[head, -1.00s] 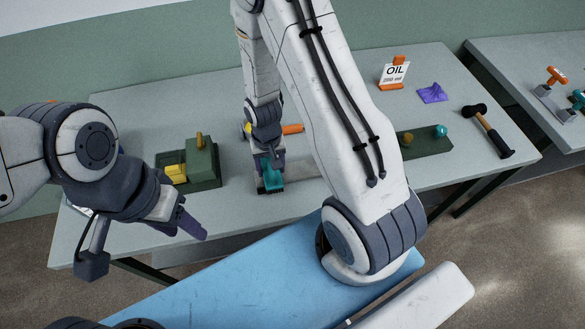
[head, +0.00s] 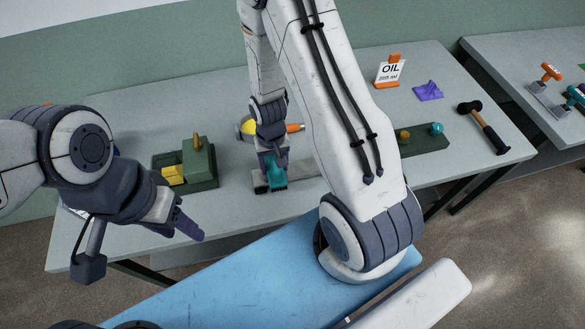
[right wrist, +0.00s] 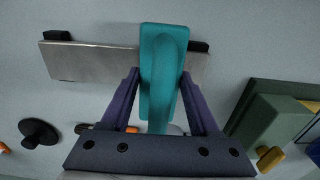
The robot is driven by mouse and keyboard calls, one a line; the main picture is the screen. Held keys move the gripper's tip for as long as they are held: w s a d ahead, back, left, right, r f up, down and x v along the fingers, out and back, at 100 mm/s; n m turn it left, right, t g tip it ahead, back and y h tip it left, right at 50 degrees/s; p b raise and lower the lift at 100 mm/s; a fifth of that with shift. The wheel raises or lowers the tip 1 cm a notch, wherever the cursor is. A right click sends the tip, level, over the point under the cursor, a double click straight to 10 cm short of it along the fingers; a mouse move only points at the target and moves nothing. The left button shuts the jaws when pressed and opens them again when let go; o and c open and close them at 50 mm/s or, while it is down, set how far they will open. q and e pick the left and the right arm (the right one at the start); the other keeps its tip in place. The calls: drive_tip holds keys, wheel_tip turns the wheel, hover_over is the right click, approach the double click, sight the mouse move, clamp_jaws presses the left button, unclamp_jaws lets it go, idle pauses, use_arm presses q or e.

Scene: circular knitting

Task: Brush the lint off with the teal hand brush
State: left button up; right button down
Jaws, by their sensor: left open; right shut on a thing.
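The teal hand brush (head: 276,172) is held in my right gripper, which reaches down over the middle of the table. In the right wrist view the brush's teal handle (right wrist: 163,70) stands between my right gripper's two purple fingers (right wrist: 160,100). The brush overlaps a flat grey metal plate (right wrist: 90,62) with black ends; the plate also shows in the head view (head: 308,171). I cannot tell whether the bristles touch the plate, and no lint can be made out. My left gripper (head: 188,224) is open and empty above the table's front left edge.
A dark green box (head: 200,163) with yellow parts stands left of the brush. An orange-tipped thing (head: 294,127) lies partly behind my right arm. A green base (head: 425,141) with knobs, an OIL sign (head: 389,71), a purple cloth (head: 428,91) and a hammer (head: 484,128) are to the right.

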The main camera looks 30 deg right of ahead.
sight(274, 157)
drive_tip(key=shift+w+a, duration=0.25)
drive_tip(key=shift+a, duration=0.95)
drive_tip(key=shift+s+d+r, duration=0.1)
drive_tip(key=shift+s+d, duration=0.05)
drive_tip(key=shift+d, duration=0.5)
drive_tip(key=shift+s+d, duration=0.15)
drive_tip(key=shift+d, duration=0.45)
wheel_tip(274, 157, up, 5)
drive_tip(key=p, duration=0.4)
drive_tip(key=shift+p, duration=0.3)
